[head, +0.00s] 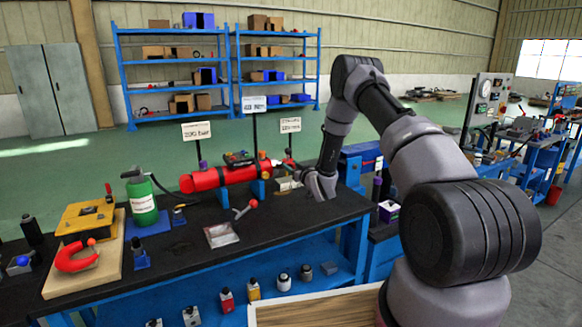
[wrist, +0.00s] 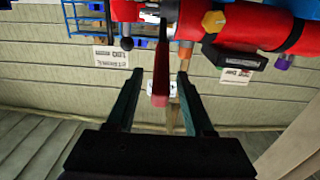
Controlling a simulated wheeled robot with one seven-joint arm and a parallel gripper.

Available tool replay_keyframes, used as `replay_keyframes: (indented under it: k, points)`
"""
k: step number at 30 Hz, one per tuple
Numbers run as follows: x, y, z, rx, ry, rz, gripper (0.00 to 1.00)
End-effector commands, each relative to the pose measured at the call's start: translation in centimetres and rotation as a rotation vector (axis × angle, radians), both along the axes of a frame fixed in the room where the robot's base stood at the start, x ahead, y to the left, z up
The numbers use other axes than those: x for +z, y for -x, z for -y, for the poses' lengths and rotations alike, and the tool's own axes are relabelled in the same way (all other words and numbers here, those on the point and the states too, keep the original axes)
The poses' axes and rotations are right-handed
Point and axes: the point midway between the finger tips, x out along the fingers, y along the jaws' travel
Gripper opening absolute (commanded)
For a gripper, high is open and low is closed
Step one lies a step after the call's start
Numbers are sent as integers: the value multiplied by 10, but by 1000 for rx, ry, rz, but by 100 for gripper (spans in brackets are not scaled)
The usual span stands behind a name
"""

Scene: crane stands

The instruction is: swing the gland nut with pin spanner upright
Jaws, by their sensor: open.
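A red hydraulic cylinder (head: 222,177) lies along the bench in the head view. It also fills the top right of the wrist view (wrist: 262,30). A red bar (wrist: 161,72), which looks like the spanner's handle, runs down from the cylinder's end in the wrist view. My gripper (head: 292,174) is at the cylinder's right end. In the wrist view its open fingers (wrist: 159,78) stand on either side of the bar, with gaps showing on both sides. The gland nut is partly out of view at the top, and my gripper and arm hide part of that end in the head view.
The black bench top (head: 185,240) also holds a green bottle (head: 142,203), a yellow box (head: 86,217) and a grey lever with a red knob (head: 245,209). Sign cards (head: 196,131) stand on posts behind the cylinder. Blue shelves (head: 172,70) stand far back.

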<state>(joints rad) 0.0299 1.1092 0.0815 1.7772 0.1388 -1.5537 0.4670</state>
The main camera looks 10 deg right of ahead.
Motion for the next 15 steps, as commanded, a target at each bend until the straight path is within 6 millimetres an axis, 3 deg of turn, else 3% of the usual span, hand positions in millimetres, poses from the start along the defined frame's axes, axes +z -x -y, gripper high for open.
replay_keyframes:
  k: [7,8,11,12,15]
  points:
    - [0,-1,0,0,0,0,52]
    - [0,-1,0,0,0,0,45]
    - [0,-1,0,0,0,0,7]
    - [0,-1,0,0,0,0,0]
    - [0,-1,0,0,0,0,0]
